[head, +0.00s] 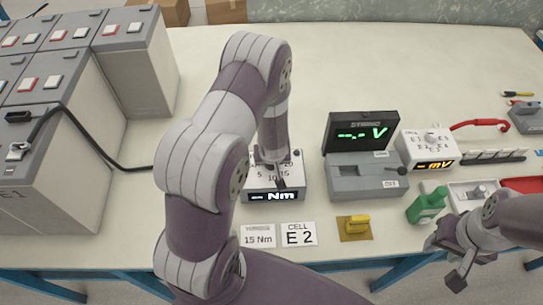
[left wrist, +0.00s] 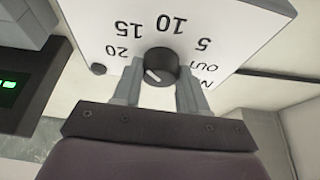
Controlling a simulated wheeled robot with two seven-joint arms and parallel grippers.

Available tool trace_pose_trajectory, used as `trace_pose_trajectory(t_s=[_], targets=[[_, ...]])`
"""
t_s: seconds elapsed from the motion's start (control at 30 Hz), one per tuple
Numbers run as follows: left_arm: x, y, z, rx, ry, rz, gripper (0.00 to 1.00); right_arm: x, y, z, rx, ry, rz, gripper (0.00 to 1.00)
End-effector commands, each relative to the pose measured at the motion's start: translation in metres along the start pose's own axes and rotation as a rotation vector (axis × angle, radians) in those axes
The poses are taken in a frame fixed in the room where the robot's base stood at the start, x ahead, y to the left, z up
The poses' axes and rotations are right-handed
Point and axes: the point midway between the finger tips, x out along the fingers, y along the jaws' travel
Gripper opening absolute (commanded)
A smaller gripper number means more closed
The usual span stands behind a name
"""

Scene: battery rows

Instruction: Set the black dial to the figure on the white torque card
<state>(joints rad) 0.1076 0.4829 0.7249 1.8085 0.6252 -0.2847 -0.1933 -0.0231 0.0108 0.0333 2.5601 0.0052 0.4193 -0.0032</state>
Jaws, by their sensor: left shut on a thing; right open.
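The black dial (left wrist: 160,66) sits on the white face of a box (left wrist: 225,22), with figures 5, 10, 15 and 20 around it, upside down in the left wrist view. The dial's white mark lies at its lower left in that view; I cannot tell which figure it is set to. My left gripper (left wrist: 157,88) is shut on the dial, one finger on each side. In the head view my left arm partly hides this box, labelled Nm (head: 284,197). The white torque card (head: 257,236) reads 15 Nm. My right gripper (head: 447,262) is open and empty at the lower right.
A cell card (head: 298,234) reads E 2. Grey batteries (head: 135,70) fill the left.

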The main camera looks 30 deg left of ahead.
Motion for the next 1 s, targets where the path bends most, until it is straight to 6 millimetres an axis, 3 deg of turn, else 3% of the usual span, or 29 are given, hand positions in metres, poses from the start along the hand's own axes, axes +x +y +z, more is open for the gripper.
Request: trace_pose_trajectory(t_s=[0.27, 0.3, 0.37, 0.4, 0.77, 0.87, 1.0], targets=[[0.001, 0.000, 0.000, -0.001, 0.001, 0.000, 0.12, 0.000, 0.000, 0.000, 0.000, 0.000, 0.000, 0.43], [0.001, 0.000, 0.000, -0.001, 0.001, 0.000, 0.46, 0.000, 0.000, 0.000, 0.000, 0.000, 0.000, 0.43], [0.000, 0.000, 0.000, 0.000, 0.000, 0.000, 0.65, 0.000, 0.000, 0.000, 0.000, 0.000, 0.000, 0.43], [0.000, 0.000, 0.000, 0.000, 0.000, 0.000, 0.67, 0.000, 0.000, 0.000, 0.000, 0.000, 0.000, 0.43], [-0.008, 0.000, -0.001, 0.000, 0.001, 0.001, 0.67, -0.001, 0.000, 0.000, 0.000, 0.000, 0.000, 0.43], [-0.025, 0.001, -0.001, 0.000, 0.002, 0.002, 0.67, -0.003, 0.000, 0.000, 0.000, 0.000, 0.000, 0.43], [-0.066, 0.001, -0.003, 0.000, 0.002, 0.002, 0.67, -0.013, 0.000, -0.002, 0.000, 0.000, 0.000, 0.43]])
